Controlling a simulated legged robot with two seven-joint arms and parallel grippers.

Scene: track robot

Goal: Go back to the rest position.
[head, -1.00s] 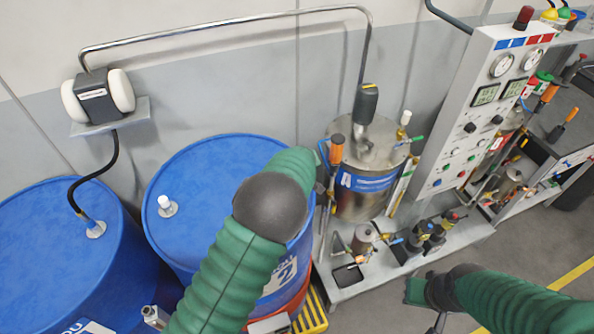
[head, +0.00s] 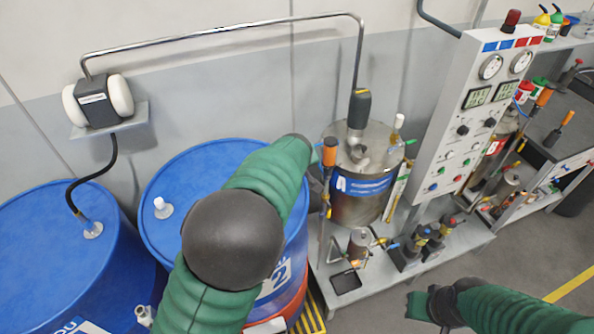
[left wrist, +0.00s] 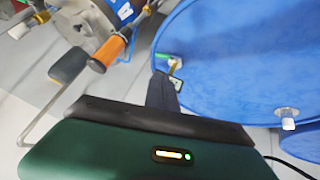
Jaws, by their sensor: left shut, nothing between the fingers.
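My left arm comes in from the bottom, its large dark elbow in front of the blue drum (head: 190,180), its green forearm reaching up and right. In the head view my left gripper is mostly hidden beyond the forearm, near the orange-handled lever (head: 329,152). In the left wrist view my left gripper (left wrist: 163,92) shows dark fingers, shut and empty, in front of the drum (left wrist: 235,60). The orange handle (left wrist: 108,52) is up and left of them. My right gripper (head: 443,322) hangs at the bottom right, partly cut off, over the floor; its opening is unclear.
A steel vessel (head: 362,205) stands on a grey bench (head: 400,255) beside the control panel (head: 478,110). Another blue drum (head: 55,240) stands at left, and a bent pipe (head: 225,35) runs along the wall.

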